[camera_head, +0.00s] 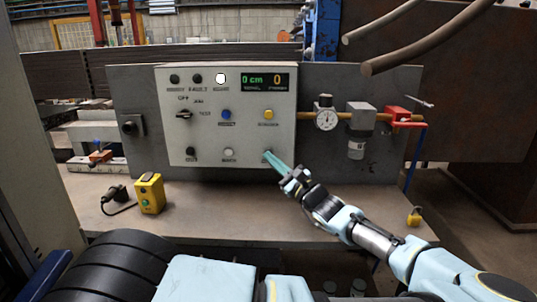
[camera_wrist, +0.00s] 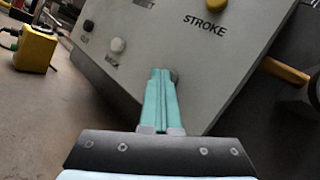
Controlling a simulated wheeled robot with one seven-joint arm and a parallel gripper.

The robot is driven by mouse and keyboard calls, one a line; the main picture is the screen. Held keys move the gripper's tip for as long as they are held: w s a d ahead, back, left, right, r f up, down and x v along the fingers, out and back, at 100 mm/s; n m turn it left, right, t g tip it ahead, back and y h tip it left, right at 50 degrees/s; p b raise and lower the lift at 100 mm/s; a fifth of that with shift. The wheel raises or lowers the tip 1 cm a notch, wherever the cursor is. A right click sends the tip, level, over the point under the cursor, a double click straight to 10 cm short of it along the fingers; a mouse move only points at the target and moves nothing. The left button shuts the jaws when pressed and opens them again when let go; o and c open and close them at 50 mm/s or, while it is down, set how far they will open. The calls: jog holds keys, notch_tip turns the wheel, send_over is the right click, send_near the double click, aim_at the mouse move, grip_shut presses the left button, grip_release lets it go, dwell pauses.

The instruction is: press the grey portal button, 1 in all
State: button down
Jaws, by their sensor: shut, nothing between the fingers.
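The control panel (camera_head: 210,130) is a light grey box on a dark upright plate. Its lower row has a black button (camera_head: 190,152), a white button (camera_head: 229,152), and a third spot at the right covered by my gripper (camera_head: 266,155). In the wrist view a grey round button (camera_wrist: 174,75) shows just behind the fingertips of my gripper (camera_wrist: 160,71); its label is hidden. My gripper is shut and empty, its teal fingers together and pointing at the panel. The tips are at or very near the grey button; I cannot tell whether they touch.
A yellow button (camera_head: 268,114) and a blue button (camera_head: 226,114) sit above. The display (camera_head: 265,80) reads 0 cm and 0, and a white lamp (camera_head: 221,78) looks lit. A gauge (camera_head: 326,118) stands right, a yellow box (camera_head: 149,193) on the bench (camera_head: 240,205) left.

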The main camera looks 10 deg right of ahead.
jog(key=shift+s, duration=0.15)
jog(key=shift+s+a+p, duration=0.2)
jog(key=shift+s+p, duration=0.15)
jog(key=shift+s, duration=0.35)
jog(key=shift+s, duration=0.15)
jog(key=s, duration=0.2)
jog(key=s+a+p, duration=0.1)
jog(key=s, duration=0.1)
jog(key=shift+s, duration=0.35)
dwell(0.4)
